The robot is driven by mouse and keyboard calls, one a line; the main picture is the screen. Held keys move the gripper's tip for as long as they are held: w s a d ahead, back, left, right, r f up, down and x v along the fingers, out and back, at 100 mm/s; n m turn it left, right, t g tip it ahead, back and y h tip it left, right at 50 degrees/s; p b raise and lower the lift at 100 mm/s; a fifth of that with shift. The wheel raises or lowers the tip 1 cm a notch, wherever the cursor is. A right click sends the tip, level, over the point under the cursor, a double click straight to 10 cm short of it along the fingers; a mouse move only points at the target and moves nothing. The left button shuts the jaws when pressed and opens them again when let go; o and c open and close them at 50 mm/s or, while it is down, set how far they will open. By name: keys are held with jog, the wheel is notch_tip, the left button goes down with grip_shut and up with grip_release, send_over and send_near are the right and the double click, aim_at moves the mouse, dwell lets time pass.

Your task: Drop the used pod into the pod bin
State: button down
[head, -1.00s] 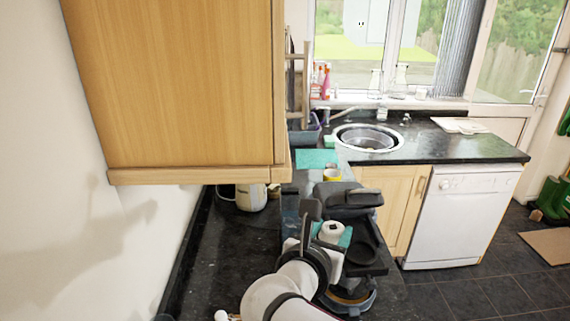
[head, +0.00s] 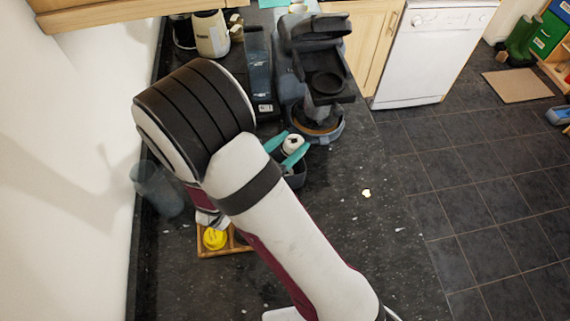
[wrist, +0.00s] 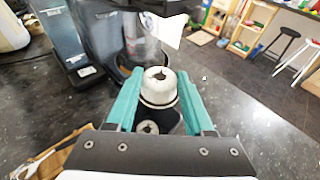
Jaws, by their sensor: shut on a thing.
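My gripper (head: 290,147) has teal fingers and is shut on the used pod. The used pod (head: 293,142) is a small whitish cup with a dark hole in its top. It stands roughly upright between the fingers in the wrist view (wrist: 158,86). The pod bin (head: 298,180) is a small dark container on the counter, just below and behind the gripper in the head view, partly hidden by my arm. In the wrist view, a second pale piece with a dark hole (wrist: 148,127) shows below the held pod, against something dark.
The black coffee machine (head: 318,60) stands beyond the gripper, with a tall dark clear-sided tank (head: 259,75) to its left. A wooden tray (head: 228,251) with a yellow pod (head: 215,238) lies nearer. A clear container (head: 158,190) stands by the wall. The counter's right side is mostly clear.

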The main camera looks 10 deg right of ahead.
jog(key=shift+f, duration=0.1)
jog(key=shift+c, duration=1)
grip_release()
jog(key=shift+a, duration=0.1)
jog(key=v, duration=1.5)
jog(key=shift+s+a+r, duration=0.15)
jog(key=shift+s+r, duration=0.05)
jog(key=shift+s, duration=0.05)
